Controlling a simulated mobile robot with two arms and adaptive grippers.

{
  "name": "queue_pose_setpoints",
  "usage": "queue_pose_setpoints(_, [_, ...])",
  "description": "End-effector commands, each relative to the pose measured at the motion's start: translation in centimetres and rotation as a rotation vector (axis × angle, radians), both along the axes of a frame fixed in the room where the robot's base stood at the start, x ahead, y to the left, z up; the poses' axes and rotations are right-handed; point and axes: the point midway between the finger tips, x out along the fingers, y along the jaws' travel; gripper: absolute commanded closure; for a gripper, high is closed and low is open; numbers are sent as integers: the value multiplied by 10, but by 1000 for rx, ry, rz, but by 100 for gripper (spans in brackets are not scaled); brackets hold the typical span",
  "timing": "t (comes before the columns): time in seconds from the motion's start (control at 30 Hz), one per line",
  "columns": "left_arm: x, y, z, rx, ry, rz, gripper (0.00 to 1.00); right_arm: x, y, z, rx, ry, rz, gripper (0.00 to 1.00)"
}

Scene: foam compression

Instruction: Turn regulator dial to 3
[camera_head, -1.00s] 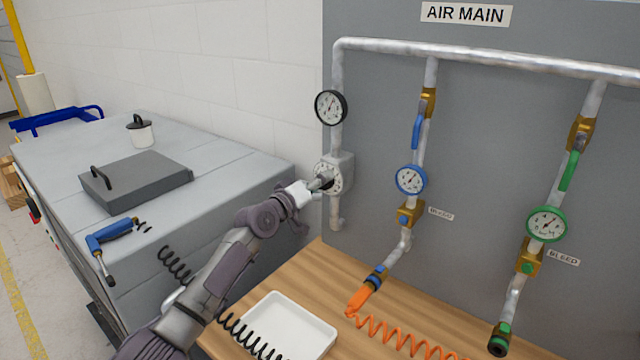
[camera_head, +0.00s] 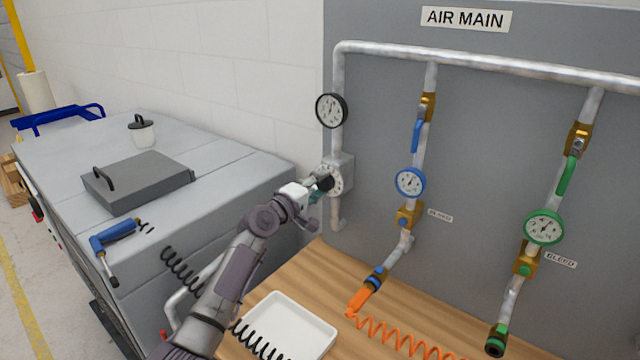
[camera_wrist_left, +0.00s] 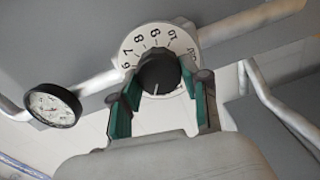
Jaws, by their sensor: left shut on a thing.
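The regulator dial (camera_head: 336,171) is a white numbered disc on a grey block on the panel's left pipe. Its black knob (camera_wrist_left: 158,72) shows large in the left wrist view, with a white mark on its lower edge towards my gripper. Upside-down numbers show around the far side of the disc. My left gripper (camera_head: 321,186) is at the knob, with a teal finger pad on either side in the left wrist view (camera_wrist_left: 157,92); it is shut on the knob. The number at the mark cannot be read. My right gripper is not in view.
A black-rimmed gauge (camera_head: 331,110) sits above the dial; its needle reading is too small to read. A blue gauge (camera_head: 410,181) and a green gauge (camera_head: 543,227) hang on pipes to the right. A white tray (camera_head: 327,329) lies on the wooden bench below.

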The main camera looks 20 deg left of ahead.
Motion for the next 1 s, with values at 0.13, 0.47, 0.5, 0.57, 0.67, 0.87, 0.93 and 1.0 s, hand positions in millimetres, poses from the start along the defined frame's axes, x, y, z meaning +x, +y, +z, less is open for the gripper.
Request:
queue_pose_setpoints(0.13, [0, 0, -1, -11, 6, 0, 89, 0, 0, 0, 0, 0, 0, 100])
queue_pose_setpoints(0.47, [0, 0, -1, -10, 6, 0, 52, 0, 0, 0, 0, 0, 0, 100])
queue_pose_setpoints(0.5, [0, 0, -1, -10, 6, 0, 46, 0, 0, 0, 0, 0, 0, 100])
queue_pose_setpoints(0.57, [0, 0, -1, -9, 5, 0, 36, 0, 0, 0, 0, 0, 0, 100])
queue_pose_setpoints(0.67, [0, 0, -1, -9, 4, 0, 29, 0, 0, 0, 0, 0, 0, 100])
queue_pose_setpoints(0.87, [0, 0, 0, -9, 3, 0, 29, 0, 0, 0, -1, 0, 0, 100])
queue_pose_setpoints(0.93, [-1, 1, 0, -8, 3, 0, 29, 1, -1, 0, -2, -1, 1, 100])
queue_pose_setpoints(1.0, [-5, 2, -1, -7, 4, 0, 29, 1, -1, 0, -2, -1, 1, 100])
